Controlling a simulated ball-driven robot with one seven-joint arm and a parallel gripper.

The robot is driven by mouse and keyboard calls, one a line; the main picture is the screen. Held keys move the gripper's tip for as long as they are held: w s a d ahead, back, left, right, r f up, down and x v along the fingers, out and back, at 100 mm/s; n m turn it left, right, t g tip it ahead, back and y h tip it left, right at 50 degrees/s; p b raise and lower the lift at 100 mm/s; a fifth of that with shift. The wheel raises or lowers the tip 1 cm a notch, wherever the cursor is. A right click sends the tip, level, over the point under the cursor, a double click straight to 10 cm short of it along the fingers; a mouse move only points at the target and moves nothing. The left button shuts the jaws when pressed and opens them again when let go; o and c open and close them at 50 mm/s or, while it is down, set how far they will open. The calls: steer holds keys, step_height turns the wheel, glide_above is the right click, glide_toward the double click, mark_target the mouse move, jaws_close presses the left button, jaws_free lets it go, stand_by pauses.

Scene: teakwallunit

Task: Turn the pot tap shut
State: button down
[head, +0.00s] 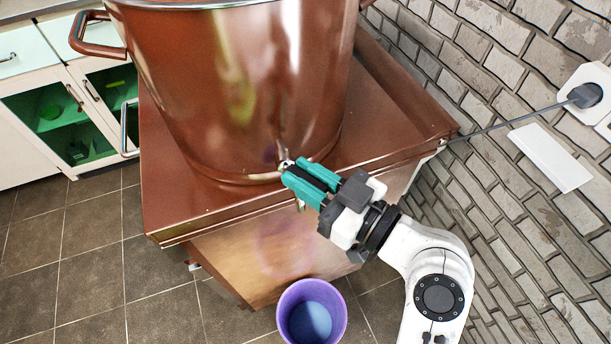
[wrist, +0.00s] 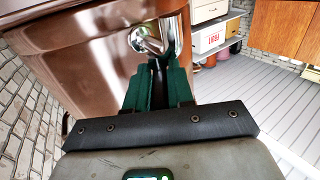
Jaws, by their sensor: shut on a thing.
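The large copper-coloured pot (head: 250,80) stands on a brown metal stand (head: 190,205). Its small metal tap (head: 286,165) sticks out low on the pot's front. My gripper (head: 291,173) has teal fingers and reaches the tap from the right. In the wrist view the tap (wrist: 150,38) is a shiny curved metal piece on the pot wall. There my gripper (wrist: 160,75) is shut with its fingertips at the tap's lever. The fingers hide part of the lever, so its exact angle cannot be told.
A purple bucket (head: 312,312) stands on the floor below the stand's front edge. A brick wall (head: 500,110) with a socket and grey cable (head: 520,119) is at the right. Cabinets (head: 62,105) stand at the left. Tiled floor (head: 85,255) is free at the lower left.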

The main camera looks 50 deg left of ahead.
steer(key=n+g+b, duration=0.1)
steer(key=g+b, duration=0.1)
steer(key=b, duration=0.1)
steer(key=shift+w+f+n+g+h, duration=0.3)
steer(key=shift+w+n, duration=0.05)
steer(key=shift+n, duration=0.05)
steer(key=n+g+b, duration=0.1)
steer(key=g+h+b, duration=0.1)
steer(key=b, duration=0.1)
steer(key=n+g+b, duration=0.1)
steer(key=shift+w+a+n+g+h, duration=0.2)
steer(key=shift+w+n+g+h, duration=0.1)
steer(key=shift+g, duration=0.1)
steer(key=n+g+h+b, duration=0.2)
steer(key=g+b, duration=0.1)
steer(key=n+g+h+b, duration=0.2)
steer(key=shift+w+a+r, duration=0.15)
steer(key=shift+w+a, duration=0.1)
steer(key=shift+a, duration=0.05)
steer(key=shift+w+a+r+n+g+h+b, duration=0.15)
steer(key=shift+n+g+h+b, duration=0.45)
steer(key=shift+n+h, duration=0.4)
steer(key=shift+a+f+n+g+h+b, duration=0.1)
steer(key=shift+n+g+h+b, duration=0.25)
steer(key=shift+n+g+h, duration=0.65)
steer(key=shift+r+h, duration=0.1)
steer(key=shift+h, duration=0.5)
steer(key=shift+t, duration=0.3)
steer(key=c, duration=1.1)
jaws_free()
